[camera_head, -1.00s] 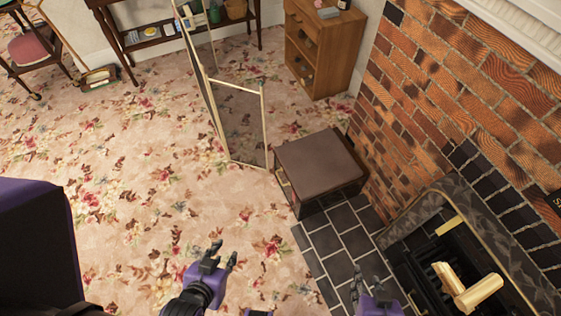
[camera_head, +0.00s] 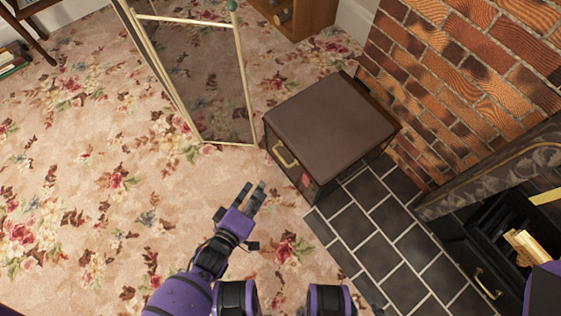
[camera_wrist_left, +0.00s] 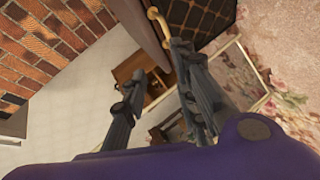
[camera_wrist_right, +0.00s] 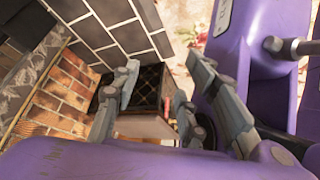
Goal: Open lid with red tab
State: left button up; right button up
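A dark box with a flat brown lid (camera_head: 330,122) stands on the floor beside the brick wall, its lid closed. A small red tab (camera_head: 305,179) shows on its front side, below the lid edge. A brass handle (camera_head: 285,156) is on the same side, left of the tab. My left gripper (camera_head: 256,192) is open and empty, short of the box's front. In the left wrist view the brass handle (camera_wrist_left: 158,22) shows just beyond its fingers. My right gripper (camera_wrist_right: 160,85) is open and empty in its wrist view, with the box's mesh side (camera_wrist_right: 151,84) beyond its fingers.
A folding screen (camera_head: 200,85) stands close to the left of the box. The brick wall (camera_head: 455,85) and fireplace with logs (camera_head: 530,248) are at right. Dark floor tiles (camera_head: 385,235) lie before the fireplace. Floral carpet (camera_head: 90,180) is clear at left.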

pick_arm(q)
jog(key=n+t+h+b, duration=0.1)
jog(key=n+h+b, duration=0.1)
jog(key=b, duration=0.4)
send_near(281, 157)
jog(key=w+f, duration=0.1)
jog(key=b+x, duration=0.1)
jog(key=x, duration=0.3)
jog(key=b+x, duration=0.2)
jog(key=x, duration=0.3)
jog(key=shift+s+d+r, duration=0.1)
jog(key=shift+s+d, duration=0.05)
jog(key=shift+d, duration=0.15)
pick_arm(e)
notch_tip(281, 157, down, 10)
jog(key=w, duration=0.1)
jog(key=shift+w+d+f+n+g, duration=0.15)
jog(key=shift+d+n+g, duration=0.1)
jog(key=shift+n+g, duration=0.05)
pick_arm(q)
jog(key=shift+c, duration=0.4)
grip_shut()
pick_arm(e)
jog(key=shift+f, duration=0.1)
